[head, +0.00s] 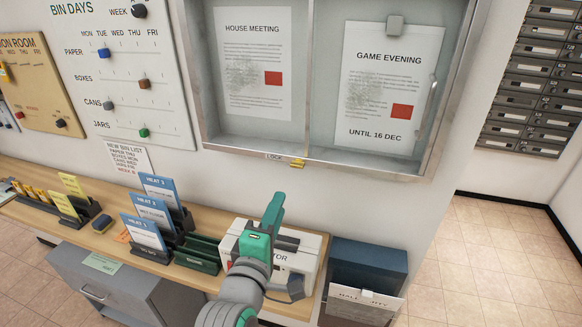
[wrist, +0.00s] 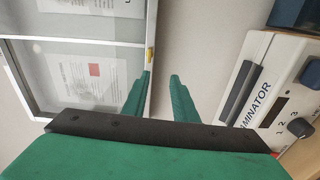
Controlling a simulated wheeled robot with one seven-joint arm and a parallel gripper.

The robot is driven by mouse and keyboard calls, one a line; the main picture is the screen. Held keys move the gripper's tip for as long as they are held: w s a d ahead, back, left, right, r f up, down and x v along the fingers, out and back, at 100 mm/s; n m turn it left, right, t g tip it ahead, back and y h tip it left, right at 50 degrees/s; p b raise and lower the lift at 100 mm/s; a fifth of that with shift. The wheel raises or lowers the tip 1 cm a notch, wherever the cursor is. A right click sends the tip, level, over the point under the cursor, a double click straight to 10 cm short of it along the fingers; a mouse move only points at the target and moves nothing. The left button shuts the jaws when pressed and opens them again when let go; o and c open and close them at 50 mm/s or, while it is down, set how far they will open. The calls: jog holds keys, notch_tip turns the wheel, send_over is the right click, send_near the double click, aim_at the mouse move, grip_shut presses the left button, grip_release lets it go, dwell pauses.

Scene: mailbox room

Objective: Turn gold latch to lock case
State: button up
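The gold latch (head: 297,163) sits on the bottom frame of the wall-mounted notice case (head: 318,90), just right of a small "LOCK" label (head: 275,156). It also shows in the wrist view (wrist: 150,55), close beyond the tip of the left finger. The case's glass front looks closed, with a handle on its right side. My gripper (head: 274,205) is below and slightly left of the latch in the head view, apart from it. In the wrist view its two green fingers (wrist: 161,77) have a narrow gap between them, with nothing held.
A laminator (head: 305,262) stands on the wooden counter (head: 95,240) below the case, under my gripper. Card holders (head: 150,220) stand to its left. A dark blue box (head: 368,262) is at the right.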

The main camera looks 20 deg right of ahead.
aim_at(296, 167)
jog(key=shift+h, duration=0.3)
jog(key=x, duration=0.3)
jog(key=r+x, duration=0.1)
jog(key=x, duration=0.3)
jog(key=r+x, duration=0.1)
jog(key=x, duration=0.3)
jog(key=shift+s+d+r, duration=0.25)
jog(key=shift+s+d, duration=0.05)
jog(key=shift+d, duration=0.05)
jog(key=shift+w+d, duration=0.15)
jog(key=shift+w, duration=0.3)
jog(key=shift+s, duration=0.1)
grip_shut()
